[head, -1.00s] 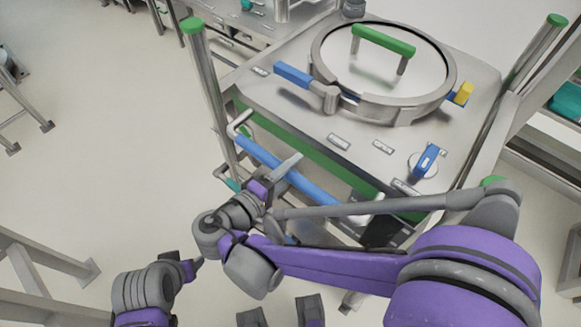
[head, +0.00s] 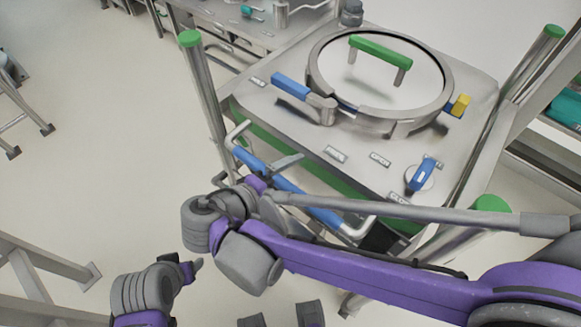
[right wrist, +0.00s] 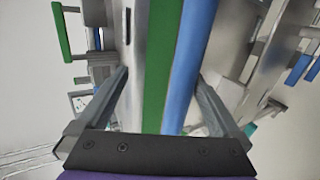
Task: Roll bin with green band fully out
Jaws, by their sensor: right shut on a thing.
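The bin with the green band (head: 318,177) is a steel bin standing in a frame of green-capped posts. A green handle (head: 382,46) tops its round lid (head: 379,88). A blue handle bar (head: 308,205) runs along its near side. My right gripper (head: 280,165) is at this bar, with its arm crossing from the right. In the right wrist view the fingers (right wrist: 165,105) lie on either side of the blue bar (right wrist: 190,65), with the green band behind it. My left gripper (head: 195,265) is low at left, apart from the bin; its jaws are not clear.
A steel bench (head: 235,22) stands behind the bin. Metal stand legs (head: 45,262) are at lower left and another stand (head: 28,105) is at far left. Pale floor (head: 110,140) left of the bin is open. A teal item (head: 566,108) lies at the right edge.

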